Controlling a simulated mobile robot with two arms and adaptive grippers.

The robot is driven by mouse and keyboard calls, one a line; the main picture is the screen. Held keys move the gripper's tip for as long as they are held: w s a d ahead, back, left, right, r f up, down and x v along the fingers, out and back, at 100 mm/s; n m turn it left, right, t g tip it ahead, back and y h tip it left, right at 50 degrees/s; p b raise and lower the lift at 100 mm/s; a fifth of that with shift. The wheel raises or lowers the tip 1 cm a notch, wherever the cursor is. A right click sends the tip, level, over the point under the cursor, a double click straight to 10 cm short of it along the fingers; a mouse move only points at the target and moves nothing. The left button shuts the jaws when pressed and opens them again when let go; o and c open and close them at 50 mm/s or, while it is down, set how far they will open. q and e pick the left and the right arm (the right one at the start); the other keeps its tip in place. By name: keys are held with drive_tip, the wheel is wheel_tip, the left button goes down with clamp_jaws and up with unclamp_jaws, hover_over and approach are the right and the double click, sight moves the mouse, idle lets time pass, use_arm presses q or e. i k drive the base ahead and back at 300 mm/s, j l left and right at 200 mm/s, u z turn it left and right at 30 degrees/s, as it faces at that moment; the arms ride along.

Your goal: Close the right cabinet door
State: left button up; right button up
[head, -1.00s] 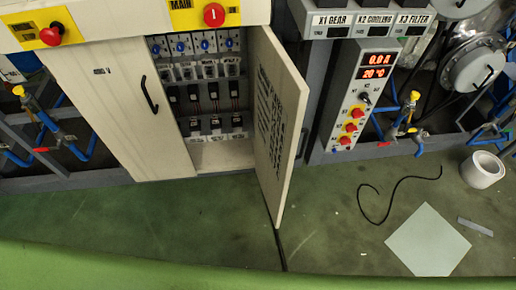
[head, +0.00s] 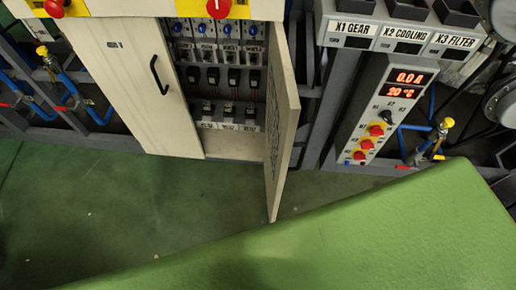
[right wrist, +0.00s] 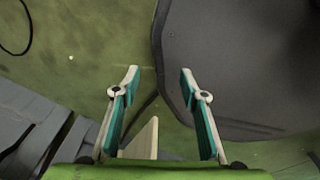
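The right cabinet door (head: 286,125) is a beige panel standing open. It juts out toward me from the right side of the cabinet and is seen nearly edge-on. Breakers and switches show in the open compartment (head: 215,80). The left cabinet door (head: 125,90) is shut, with a black handle (head: 158,76). In the right wrist view my right gripper (right wrist: 160,82) is open and empty, its fingers wide apart. A pale beige wedge (right wrist: 142,142) shows below and between the fingers; it may be part of the door. My left gripper is not in view.
A control panel (head: 391,105) with red knobs stands right of the cabinet. Blue pipes with yellow-topped valves (head: 440,130) are beyond it. Green floor (head: 140,215) is clear in front of the left door. A large green part of mine covers the lower right.

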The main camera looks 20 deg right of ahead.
sight(283, 108)
drive_tip(key=l+u, duration=0.1)
drive_tip(key=l, duration=0.6)
drive_tip(key=k+l+u, duration=0.1)
drive_tip(key=l, duration=0.6)
drive_tip(key=k, duration=0.25)
